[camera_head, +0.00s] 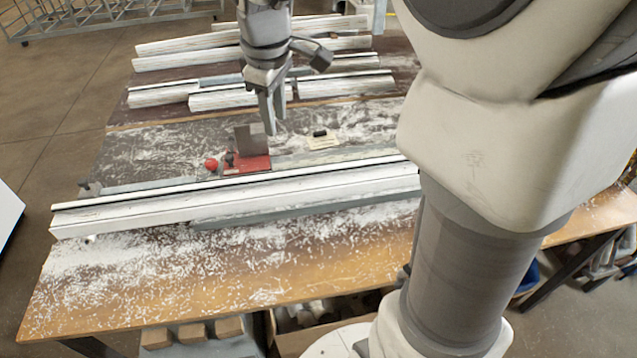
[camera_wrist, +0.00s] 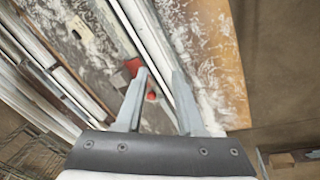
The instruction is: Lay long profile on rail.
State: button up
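A long white profile (camera_head: 240,197) lies across the front half of the bench, its right part hidden behind my arm. Grey rail-like strips show along its front right edge (camera_head: 300,208) and behind it (camera_head: 150,186); how it is seated on them I cannot tell. My gripper (camera_head: 274,125) is empty, pointing down above the bench behind the profile, near a red clamp block (camera_head: 247,165) with an upright grey plate and a red knob. In the wrist view my gripper (camera_wrist: 160,73) has its fingers apart. The profile (camera_wrist: 150,45) passes behind them there, with nothing held.
Several white profiles, long (camera_head: 190,60) and short (camera_head: 236,98), lie on the back of the bench. A small pale block (camera_head: 323,141) lies right of the clamp. White shavings cover much of the bench top (camera_head: 170,270). The front left top is otherwise clear.

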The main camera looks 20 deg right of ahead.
jog(key=s+m+t, duration=0.3)
jog(key=s+m, duration=0.6)
jog(key=s, duration=1)
jog(key=shift+s+d+r+y, duration=0.15)
jog(key=shift+s+r+y, duration=0.15)
jog(key=shift+s, duration=0.1)
